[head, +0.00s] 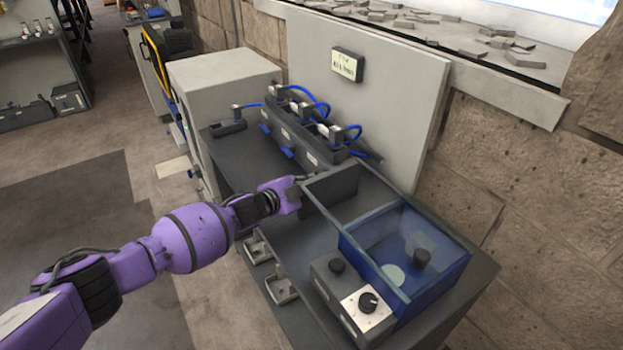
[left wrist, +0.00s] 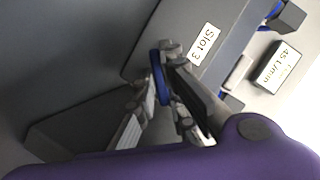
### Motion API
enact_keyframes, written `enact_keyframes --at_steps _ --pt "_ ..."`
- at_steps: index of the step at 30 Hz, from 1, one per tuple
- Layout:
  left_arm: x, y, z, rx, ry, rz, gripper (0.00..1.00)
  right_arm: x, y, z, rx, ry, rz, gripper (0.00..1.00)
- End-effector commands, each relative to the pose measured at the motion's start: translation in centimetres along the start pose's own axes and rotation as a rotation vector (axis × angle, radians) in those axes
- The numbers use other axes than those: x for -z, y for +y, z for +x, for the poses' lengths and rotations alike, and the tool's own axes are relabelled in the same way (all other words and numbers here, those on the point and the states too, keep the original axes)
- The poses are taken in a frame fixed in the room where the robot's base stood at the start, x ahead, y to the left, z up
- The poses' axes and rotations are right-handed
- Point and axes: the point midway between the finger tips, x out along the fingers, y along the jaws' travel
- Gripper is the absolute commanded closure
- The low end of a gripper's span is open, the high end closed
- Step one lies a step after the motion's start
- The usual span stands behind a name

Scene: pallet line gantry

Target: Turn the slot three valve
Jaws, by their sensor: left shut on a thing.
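The slot three valve has a blue handle (left wrist: 157,72) on a dark manifold face, beside a white "Slot 3" label (left wrist: 204,43) in the left wrist view. My left gripper (head: 304,179) reaches in from the left to the near end of the manifold (head: 300,138). In the left wrist view, its fingers (left wrist: 163,88) are shut on the blue handle, one on each side. In the head view the gripper hides this handle. Two other blue valve handles (head: 287,152) show farther along the manifold. My right gripper is out of view.
A dark upright plate (head: 331,188) stands just right of my gripper. Nearer are a blue transparent bin (head: 440,262) and a box with a black knob (head: 367,302). Blue hoses (head: 352,131) loop above the manifold. A small display (head: 347,65) hangs on the panel behind.

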Motion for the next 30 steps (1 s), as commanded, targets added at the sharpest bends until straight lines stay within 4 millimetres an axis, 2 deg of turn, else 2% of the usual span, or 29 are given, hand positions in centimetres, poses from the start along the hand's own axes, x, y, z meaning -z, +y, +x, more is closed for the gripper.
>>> enact_keyframes --at_steps 1,15,24,30 --pt "0.2 -0.7 0.0 -0.013 0.001 -0.032 1.0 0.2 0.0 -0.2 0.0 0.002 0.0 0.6" --pt "-0.2 -0.4 0.1 -0.184 0.0 -0.442 1.0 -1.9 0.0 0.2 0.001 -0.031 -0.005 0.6" --pt "-0.3 -0.5 0.2 -0.269 0.001 -0.65 1.0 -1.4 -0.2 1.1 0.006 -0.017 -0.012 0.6" --pt "-0.3 -0.6 0.1 -0.303 0.001 -0.736 1.0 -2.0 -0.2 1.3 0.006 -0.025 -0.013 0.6"
